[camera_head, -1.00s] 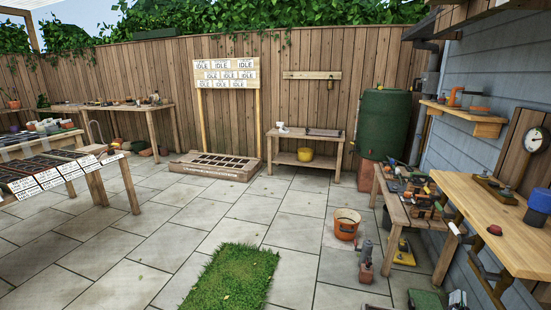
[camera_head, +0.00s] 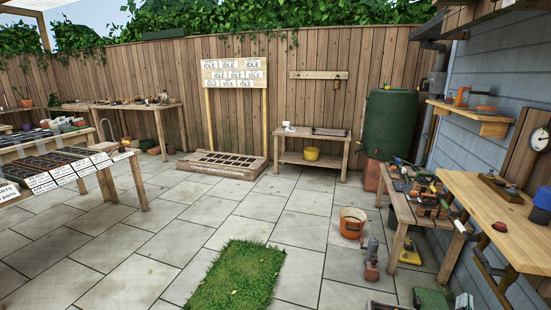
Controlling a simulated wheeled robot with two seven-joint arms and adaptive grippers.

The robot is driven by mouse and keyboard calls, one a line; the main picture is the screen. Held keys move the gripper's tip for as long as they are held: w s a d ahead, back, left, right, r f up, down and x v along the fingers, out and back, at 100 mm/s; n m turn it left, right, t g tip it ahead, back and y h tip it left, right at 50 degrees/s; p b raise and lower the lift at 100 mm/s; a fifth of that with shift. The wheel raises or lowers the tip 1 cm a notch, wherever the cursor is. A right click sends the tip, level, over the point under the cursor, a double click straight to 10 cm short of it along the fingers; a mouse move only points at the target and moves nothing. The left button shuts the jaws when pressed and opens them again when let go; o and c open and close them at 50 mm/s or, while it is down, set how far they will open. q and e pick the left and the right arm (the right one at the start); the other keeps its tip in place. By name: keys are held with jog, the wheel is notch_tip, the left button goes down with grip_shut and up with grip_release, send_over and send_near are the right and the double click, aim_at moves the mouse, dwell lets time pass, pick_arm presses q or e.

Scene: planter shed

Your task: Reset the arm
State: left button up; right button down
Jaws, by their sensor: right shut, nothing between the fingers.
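The task names no object apart from the arm. No arm stands out clearly in the head view. My right gripper is hard to make out against the cluttered right side; it is shut with nothing in it. My left gripper does not show.
A wooden bench (camera_head: 515,235) and a tool-covered table (camera_head: 399,207) stand at right. An orange bucket (camera_head: 352,224) is on the paving by the table. A grass patch (camera_head: 240,275) lies front centre. A labelled tray table (camera_head: 142,190) is at left. Paving between is clear.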

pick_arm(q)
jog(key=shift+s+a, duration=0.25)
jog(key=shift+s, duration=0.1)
pick_arm(e)
jog(key=shift+s+a+r, duration=0.1)
jog(key=shift+s+a, duration=0.15)
jog(key=shift+s, duration=0.1)
jog(key=shift+w, duration=0.15)
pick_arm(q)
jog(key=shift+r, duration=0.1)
pick_arm(e)
jog(key=shift+w+a+y, duration=0.15)
jog(key=shift+y, duration=0.15)
